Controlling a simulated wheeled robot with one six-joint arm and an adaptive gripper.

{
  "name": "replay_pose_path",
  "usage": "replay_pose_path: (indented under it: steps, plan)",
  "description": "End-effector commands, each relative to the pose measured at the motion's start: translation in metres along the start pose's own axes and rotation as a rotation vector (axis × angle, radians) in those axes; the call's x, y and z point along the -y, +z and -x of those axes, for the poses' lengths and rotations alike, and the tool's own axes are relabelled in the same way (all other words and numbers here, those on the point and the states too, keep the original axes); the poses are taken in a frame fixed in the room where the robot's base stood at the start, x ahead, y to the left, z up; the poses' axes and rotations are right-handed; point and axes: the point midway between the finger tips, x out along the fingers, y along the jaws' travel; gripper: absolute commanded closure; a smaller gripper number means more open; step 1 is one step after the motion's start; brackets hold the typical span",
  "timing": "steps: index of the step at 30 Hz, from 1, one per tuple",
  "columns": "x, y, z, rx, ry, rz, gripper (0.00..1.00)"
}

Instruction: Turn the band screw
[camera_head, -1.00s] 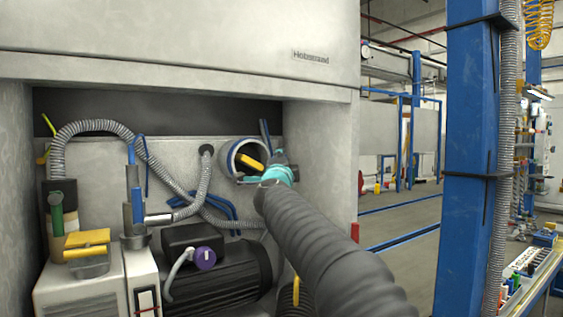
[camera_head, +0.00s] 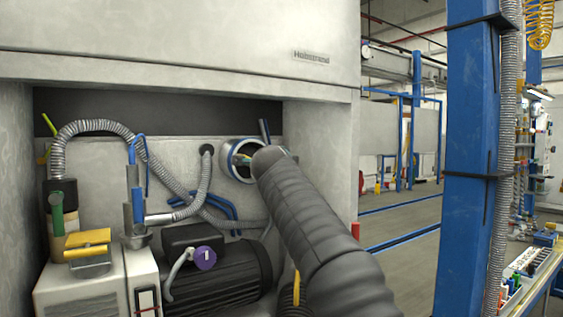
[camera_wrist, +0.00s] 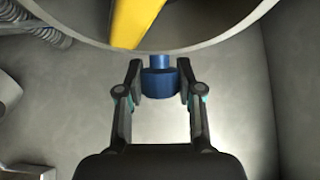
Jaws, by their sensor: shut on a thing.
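The band screw (camera_wrist: 158,84) is a short blue cylinder with a thinner blue stem, below the rim of a round ring (camera_wrist: 200,47) in the wrist view. My gripper (camera_wrist: 160,68) is shut on the screw, with one finger on each side of it. In the head view the ring (camera_head: 226,163) is a blue-and-white round opening in the recess wall. There my dark arm covers the ring's lower right side, and the screw and fingers are hidden. A yellow part (camera_wrist: 128,18) lies inside the ring.
A black motor (camera_head: 225,275) with a purple knob (camera_head: 204,258) sits below. Ribbed hoses (camera_head: 95,127) and blue tubes (camera_head: 215,208) run to the left. The recess side wall (camera_head: 320,165) stands close on the right, with a blue post (camera_head: 470,150) beyond.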

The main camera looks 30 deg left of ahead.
Motion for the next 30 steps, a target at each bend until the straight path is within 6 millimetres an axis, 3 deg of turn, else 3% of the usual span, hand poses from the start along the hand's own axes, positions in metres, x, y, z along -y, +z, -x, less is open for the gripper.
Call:
replay_pose_path:
  steps: [21, 22, 24, 30]
  plan:
    - [-0.0016, -0.0004, -0.0008, -0.002, 0.030, -0.011, 0.99]
    - [-0.0016, -0.0004, -0.0009, -0.002, 0.030, -0.011, 0.56]
    - [-0.0015, -0.0004, -0.0008, -0.002, 0.030, -0.011, 0.39]
    - [-0.0007, -0.0003, -0.0005, -0.001, 0.029, -0.011, 0.38]
